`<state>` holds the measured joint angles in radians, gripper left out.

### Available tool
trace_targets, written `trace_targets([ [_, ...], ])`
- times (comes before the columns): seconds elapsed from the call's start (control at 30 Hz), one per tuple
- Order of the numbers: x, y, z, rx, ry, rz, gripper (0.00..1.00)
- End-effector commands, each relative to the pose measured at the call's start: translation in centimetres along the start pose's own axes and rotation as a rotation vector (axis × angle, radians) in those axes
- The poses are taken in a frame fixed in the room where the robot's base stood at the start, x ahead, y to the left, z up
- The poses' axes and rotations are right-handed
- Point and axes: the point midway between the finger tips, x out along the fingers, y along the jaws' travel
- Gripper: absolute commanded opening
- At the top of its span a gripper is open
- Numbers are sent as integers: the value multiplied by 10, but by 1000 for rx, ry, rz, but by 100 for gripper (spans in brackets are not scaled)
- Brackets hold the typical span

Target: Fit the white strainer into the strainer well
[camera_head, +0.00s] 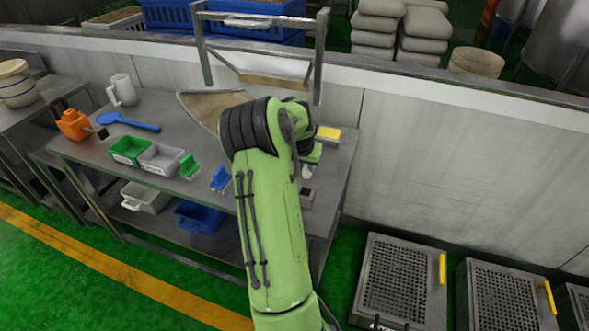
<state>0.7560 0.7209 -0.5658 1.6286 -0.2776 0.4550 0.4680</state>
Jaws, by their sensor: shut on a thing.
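A small white piece (307,172) shows just below the gripper, near the table's right end. It looks like part of the white strainer held in the shut jaws, but its shape is mostly hidden. I cannot make out the strainer well for certain. A small grey box (307,196) lies just below the white piece.
A yellow-topped block (328,134) is near the wrist. Perforated metal units (396,280) stand on the floor at right.

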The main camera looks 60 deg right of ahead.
Motion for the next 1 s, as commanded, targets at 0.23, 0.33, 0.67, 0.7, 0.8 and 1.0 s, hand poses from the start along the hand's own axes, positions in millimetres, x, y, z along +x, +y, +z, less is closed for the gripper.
trace_targets([
  [0.23, 0, -1, 2, -1, 3, -1, 1],
  [0.33, 8, 0, 5, -2, 1, -1, 1],
  [0.67, 43, -1, 20, -3, 0, -1, 1],
  [0.7, 47, -1, 22, -3, 1, -1, 1],
  [0.8, 53, -1, 25, -3, 1, -1, 1],
  [1.0, 53, -1, 25, -3, 1, -1, 1],
])
